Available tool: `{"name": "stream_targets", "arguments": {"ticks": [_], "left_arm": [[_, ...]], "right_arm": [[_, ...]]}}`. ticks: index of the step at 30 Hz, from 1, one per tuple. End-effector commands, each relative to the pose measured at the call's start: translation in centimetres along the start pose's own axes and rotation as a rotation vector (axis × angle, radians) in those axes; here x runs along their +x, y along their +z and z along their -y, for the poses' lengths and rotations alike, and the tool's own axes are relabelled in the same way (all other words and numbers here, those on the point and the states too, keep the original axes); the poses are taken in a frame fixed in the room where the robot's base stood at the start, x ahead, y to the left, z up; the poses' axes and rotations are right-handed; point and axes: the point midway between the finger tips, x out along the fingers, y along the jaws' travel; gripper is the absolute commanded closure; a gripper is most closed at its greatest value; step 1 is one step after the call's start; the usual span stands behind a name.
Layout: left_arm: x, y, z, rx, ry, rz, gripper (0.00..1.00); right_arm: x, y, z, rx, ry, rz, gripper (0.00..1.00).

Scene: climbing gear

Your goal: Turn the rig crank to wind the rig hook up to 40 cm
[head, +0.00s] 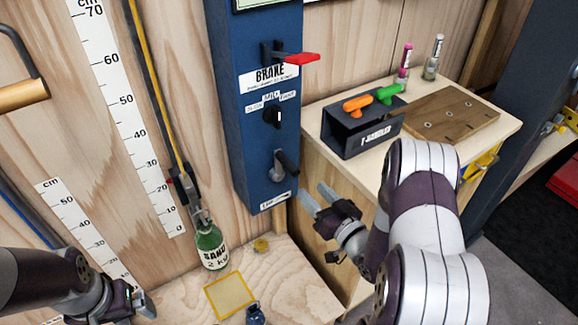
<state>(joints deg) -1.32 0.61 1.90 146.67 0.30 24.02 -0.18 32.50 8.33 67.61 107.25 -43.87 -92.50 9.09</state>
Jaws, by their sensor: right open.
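The rig crank (285,166) is a dark handle low on the front of the blue post (236,110). The rig hook (195,198) hangs below a dark block on a yellow rope, with a green sand weight (210,246) under it. A small red piece on the block lies beside the white cm scale (128,110), near the 20 mark in this view. My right gripper (316,200) is open and empty, below and right of the crank, apart from it. My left gripper (142,306) is at the lower left edge; its fingers are unclear.
A red brake lever (301,58) and a black selector knob (272,116) are above the crank. A black holder (362,131) with orange and green handles stands on the bench at right. A yellow square (230,295) marks the wooden surface below the weight.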

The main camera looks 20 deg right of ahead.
Motion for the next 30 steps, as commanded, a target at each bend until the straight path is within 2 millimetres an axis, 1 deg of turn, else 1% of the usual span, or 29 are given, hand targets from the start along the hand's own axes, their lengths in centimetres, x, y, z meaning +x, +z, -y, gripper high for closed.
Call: {"name": "stream_targets", "arguments": {"ticks": [9,12,15,18,21,28,29,30], "left_arm": [[-0.1,0.0,0.0,0.0,0.0,0.0,0.0],[-0.1,0.0,0.0,0.0,0.0,0.0,0.0],[-0.1,0.0,0.0,0.0,0.0,0.0,0.0],[-0.1,0.0,0.0,0.0,0.0,0.0,0.0],[-0.1,0.0,0.0,0.0,0.0,0.0,0.0],[-0.1,0.0,0.0,0.0,0.0,0.0,0.0],[-0.1,0.0,0.0,0.0,0.0,0.0,0.0],[-0.1,0.0,0.0,0.0,0.0,0.0,0.0]], "right_arm": [[7.1,0.1,0.2,-0.001,-0.003,0.001,0.49],[9.0,0.1,0.1,-0.001,-0.001,0.002,0.49],[10.4,0.1,0.0,-0.002,0.0,0.003,0.49],[11.3,0.1,0.1,-0.001,0.0,0.002,0.49],[11.7,0.1,0.0,0.0,0.001,0.004,0.49],[11.7,0.1,0.0,0.0,0.002,0.003,0.49],[11.7,0.1,0.0,0.0,0.002,0.003,0.56],[11.7,0.1,0.0,0.0,0.002,0.003,0.69]]}}
